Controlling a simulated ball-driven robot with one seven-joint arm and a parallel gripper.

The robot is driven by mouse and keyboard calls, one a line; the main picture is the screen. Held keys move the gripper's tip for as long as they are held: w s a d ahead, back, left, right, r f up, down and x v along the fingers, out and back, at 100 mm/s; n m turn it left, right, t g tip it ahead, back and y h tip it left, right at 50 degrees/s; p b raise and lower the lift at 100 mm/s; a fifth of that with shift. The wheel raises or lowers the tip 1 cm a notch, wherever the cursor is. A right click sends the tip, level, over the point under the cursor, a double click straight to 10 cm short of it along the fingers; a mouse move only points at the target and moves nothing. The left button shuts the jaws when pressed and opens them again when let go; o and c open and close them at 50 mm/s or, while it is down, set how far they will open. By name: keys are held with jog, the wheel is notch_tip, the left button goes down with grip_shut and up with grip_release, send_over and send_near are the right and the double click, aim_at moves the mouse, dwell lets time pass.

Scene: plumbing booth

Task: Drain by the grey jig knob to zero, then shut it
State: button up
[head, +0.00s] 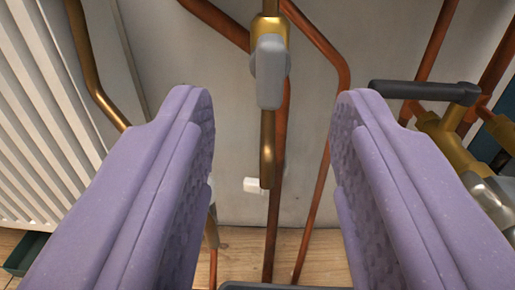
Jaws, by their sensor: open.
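The grey knob (270,72) sits on a brass fitting (269,28) at the top middle of the head view. It hangs lengthwise down the picture, in front of a copper pipe. A brass spout (267,150) runs down below it. My gripper (273,108) is open, its two purple padded fingers to the left and right of the knob with wide gaps. Nothing is between the pads that they touch. No gauge shows in this view.
Copper pipes (335,120) run down the pale wall. A black lever (425,90) on brass valve work stands close to the right finger. A white ribbed radiator (40,110) is at left. A small white piece (254,185) is by the spout's end. Wooden floor (240,250) lies below.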

aim_at(271, 63)
jog(key=w+b, duration=0.3)
jog(key=w, duration=0.5)
jog(key=shift+w+f, duration=0.1)
jog(key=shift+f, duration=0.1)
grip_shut()
